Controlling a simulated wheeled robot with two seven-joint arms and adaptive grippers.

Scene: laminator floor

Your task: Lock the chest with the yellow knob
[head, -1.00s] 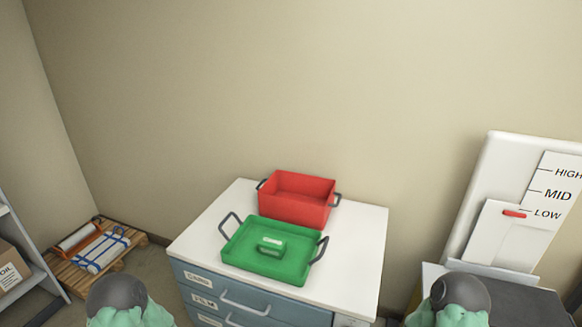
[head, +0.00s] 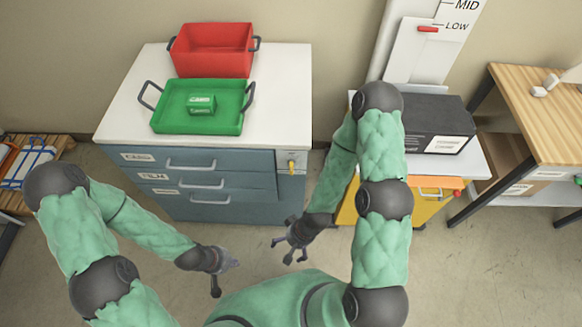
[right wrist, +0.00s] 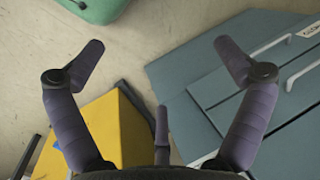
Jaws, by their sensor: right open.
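The chest (head: 215,205) is a blue-grey drawer cabinet with a white top, left of centre in the head view. Its yellow knob (head: 291,167) sits on a narrow panel at the front's upper right, beside the drawers. I cannot tell whether every drawer is fully in. My right gripper (head: 290,250) is open and empty, in front of the chest and below the knob in the picture. Its spread fingers show in the right wrist view (right wrist: 160,60), with the chest (right wrist: 185,95) at the right. My left gripper (head: 230,278) is empty, fingers apart, in front of the chest.
A red bin (head: 212,50) and a green tray (head: 175,115) holding a small green box (head: 201,104) stand on the chest. Right of it is a yellow cabinet (head: 430,203) with a black box (head: 432,115). A wooden table (head: 540,110) stands far right. Floor before the chest is clear.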

